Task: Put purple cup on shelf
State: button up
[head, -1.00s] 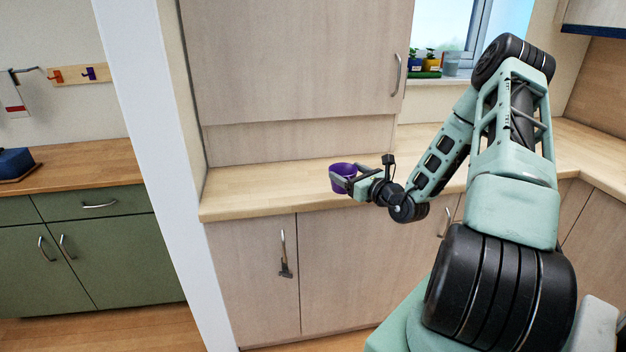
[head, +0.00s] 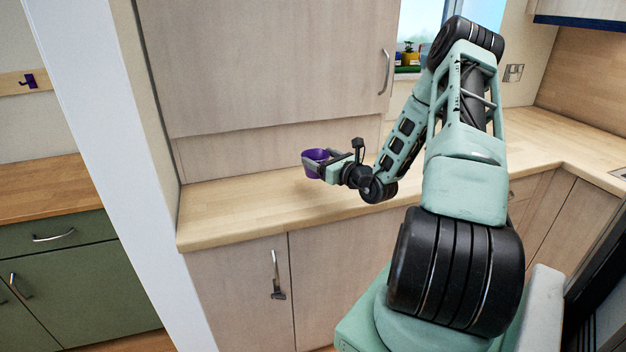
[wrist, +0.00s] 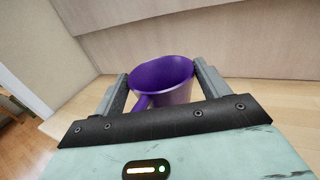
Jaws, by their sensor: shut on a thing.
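The purple cup (head: 314,160) is upright in my gripper (head: 318,170), over the wooden worktop in front of the tall cupboard. In the wrist view the cup (wrist: 165,80) sits between the two fingers of my gripper (wrist: 163,84), which are shut on it from both sides. Its open top faces up and its handle points towards my wrist. The cup looks held above the worktop, but the exact gap under it cannot be told. No open shelf is clear in view.
A tall pale cupboard (head: 265,65) with closed doors rises behind the cup. The worktop (head: 230,208) is clear around it. A white wall end (head: 95,150) stands at left, with a green cabinet (head: 60,270) beyond. Small flowerpots (head: 410,58) stand on the windowsill.

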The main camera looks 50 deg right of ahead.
jog(key=shift+f+p, duration=0.5)
jog(key=shift+f, duration=2.8)
jog(key=shift+f, duration=0.2)
jog(key=o, duration=1.2)
jog(key=shift+r, duration=0.15)
